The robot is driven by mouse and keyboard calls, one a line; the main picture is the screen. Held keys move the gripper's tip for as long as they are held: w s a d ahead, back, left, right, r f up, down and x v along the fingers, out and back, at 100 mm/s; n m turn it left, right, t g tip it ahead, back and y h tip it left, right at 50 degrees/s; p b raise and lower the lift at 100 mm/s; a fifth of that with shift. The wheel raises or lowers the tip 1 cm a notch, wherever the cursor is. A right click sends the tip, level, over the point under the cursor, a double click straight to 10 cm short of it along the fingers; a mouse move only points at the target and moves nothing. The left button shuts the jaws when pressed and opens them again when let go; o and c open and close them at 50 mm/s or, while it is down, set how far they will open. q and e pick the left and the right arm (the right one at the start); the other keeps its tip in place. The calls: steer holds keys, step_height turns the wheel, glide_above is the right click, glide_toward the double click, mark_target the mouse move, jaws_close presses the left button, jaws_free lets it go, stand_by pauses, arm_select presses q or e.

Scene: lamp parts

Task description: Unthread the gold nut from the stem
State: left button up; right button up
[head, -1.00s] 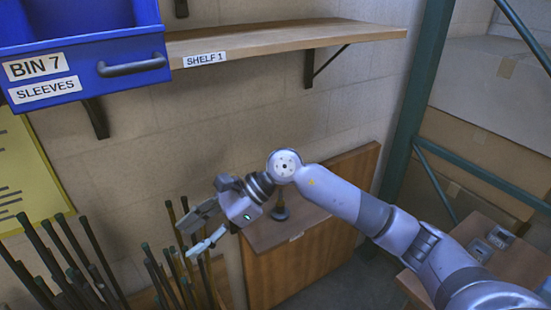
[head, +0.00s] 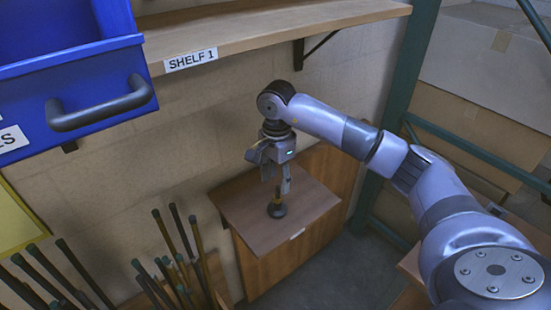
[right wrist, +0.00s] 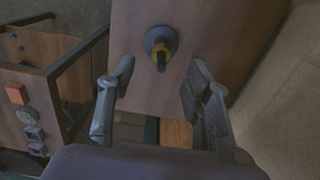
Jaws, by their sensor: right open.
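The stem (head: 276,192) stands upright on the wooden cabinet top, with a dark round base (head: 277,211) at its foot. My right gripper (head: 275,185) hangs over the stem, pointing down, with its fingers open. In the right wrist view the gold nut (right wrist: 160,55) shows as a gold ring around the stem, in front of the dark base (right wrist: 158,36). The nut lies beyond the two spread fingertips of my right gripper (right wrist: 161,72), roughly midway between them, and neither finger touches it. My left gripper is not in view.
The cabinet top (head: 240,208) is otherwise clear. Several dark-tipped rods (head: 192,255) stand to its left. A blue bin (head: 70,70) and a wooden shelf (head: 240,38) are above. A green rack post (head: 405,90) stands on the right.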

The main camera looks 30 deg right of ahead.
step_height(320, 180, down, 3)
steer(key=shift+w+f+p, duration=0.1)
steer(key=shift+w+p, duration=0.05)
steer(key=shift+p, duration=0.4)
step_height(320, 180, down, 3)
steer(key=shift+r+p, duration=0.2)
steer(key=shift+p, duration=0.25)
steer(key=shift+f, duration=0.3)
steer(key=shift+c, duration=0.6)
jaws_close()
steer(key=c, duration=0.5)
jaws_free()
steer(key=shift+c, duration=0.2)
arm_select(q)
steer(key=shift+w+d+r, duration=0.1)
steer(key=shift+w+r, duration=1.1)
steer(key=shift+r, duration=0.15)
arm_select(e)
jaws_close()
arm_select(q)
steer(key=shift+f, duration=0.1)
